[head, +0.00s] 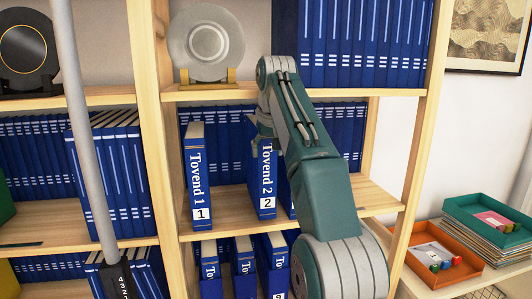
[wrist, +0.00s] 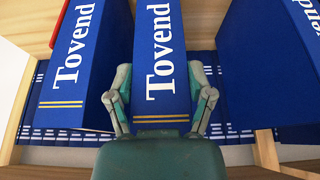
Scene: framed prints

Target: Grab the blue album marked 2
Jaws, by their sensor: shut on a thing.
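The blue album marked 2 (head: 265,190) stands upright on the middle shelf in the head view, its spine reading "Tovend 2". My gripper (head: 262,126) is at its upper part, largely hidden behind my arm. In the wrist view, my gripper (wrist: 160,105) has one finger on each side of the album's spine (wrist: 159,60) and is shut on it. The album marked 1 (head: 197,180) stands to its left, apart from it.
Rows of blue albums (head: 217,118) line the back of the shelf. A wooden upright (head: 150,110) stands at left. A silver plate (head: 205,44) sits on the shelf above. More albums (head: 242,265) stand below. Trays (head: 440,255) lie at right.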

